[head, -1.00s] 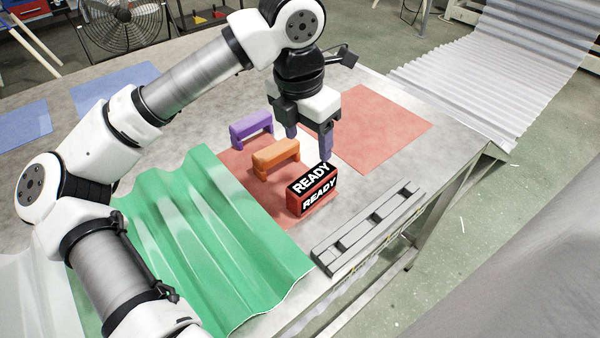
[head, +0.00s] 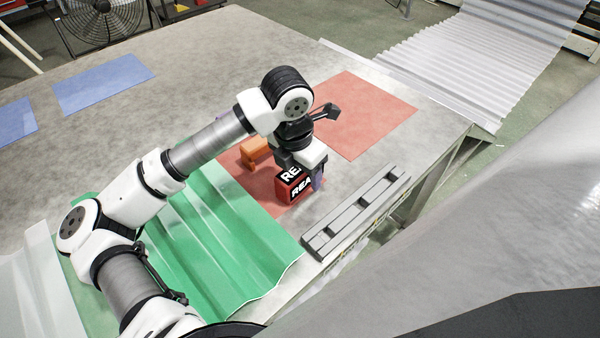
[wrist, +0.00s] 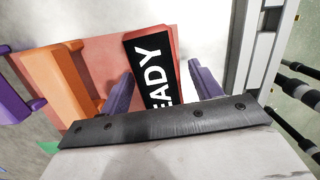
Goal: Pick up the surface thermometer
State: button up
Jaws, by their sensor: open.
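A red box with black faces marked READY (head: 288,184) stands on a red mat (head: 240,178); no readout marks it clearly as a thermometer. My gripper (head: 303,176) is low over the box, open, with one purple finger in front of its right end. In the wrist view the box's black face (wrist: 152,62) lies between the two spread fingers of my gripper (wrist: 161,70). I cannot tell whether either finger touches it. The wrist mount hides the box's near part.
An orange handle-shaped block (head: 254,151) stands close behind the box. A purple block (wrist: 12,105) is beyond it, mostly hidden by my arm in the head view. A grey slotted rail (head: 345,228) lies at the table edge. A green corrugated sheet (head: 225,235) is at left.

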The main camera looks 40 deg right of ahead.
jog(key=shift+f, duration=0.25)
jog(key=c, duration=1.1)
jog(key=shift+c, duration=0.6)
jog(key=shift+r, duration=0.15)
